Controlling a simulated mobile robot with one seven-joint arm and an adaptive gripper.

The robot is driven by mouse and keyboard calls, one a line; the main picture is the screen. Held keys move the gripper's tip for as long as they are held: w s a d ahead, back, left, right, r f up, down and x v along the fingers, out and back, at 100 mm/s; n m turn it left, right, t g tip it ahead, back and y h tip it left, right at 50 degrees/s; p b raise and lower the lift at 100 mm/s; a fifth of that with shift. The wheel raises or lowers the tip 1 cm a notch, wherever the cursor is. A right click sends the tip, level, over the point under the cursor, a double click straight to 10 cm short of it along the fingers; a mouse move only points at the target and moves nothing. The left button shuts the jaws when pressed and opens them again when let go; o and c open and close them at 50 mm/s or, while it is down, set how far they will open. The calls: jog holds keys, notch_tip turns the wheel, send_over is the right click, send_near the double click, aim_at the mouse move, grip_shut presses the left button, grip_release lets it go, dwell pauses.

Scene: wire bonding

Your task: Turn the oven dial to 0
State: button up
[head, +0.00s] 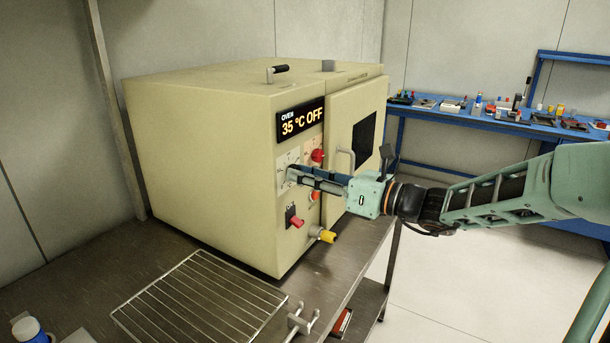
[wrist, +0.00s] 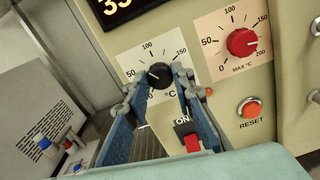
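The oven (head: 200,150) is a cream box on a metal bench, and its display (head: 301,118) reads 35 °C OFF. The black oven dial (wrist: 160,76) sits on a white scale plate marked 0, 50, 100 and 150 °C. Its white mark seems to point left to lower left, but it is too small to read exactly. My gripper (wrist: 160,78) has one fingertip on each side of the dial, very near its edges. Whether they press on it cannot be told. The head view also shows my gripper (head: 292,173) at the panel, hiding the dial.
A red MAX °C knob (wrist: 242,42) is right of the dial. An orange RESET button (wrist: 250,108) and a red ON switch (wrist: 192,143) are below. The oven door handle (head: 345,157) is near my gripper. A wire rack (head: 200,300) lies in front.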

grip_shut()
jog(key=n+b, duration=1.6)
jog(key=n, duration=0.3)
jog(key=shift+f+b, duration=0.2)
jog(key=shift+b, duration=0.15)
jog(key=shift+r+n, duration=0.15)
jog(key=shift+n, duration=0.25)
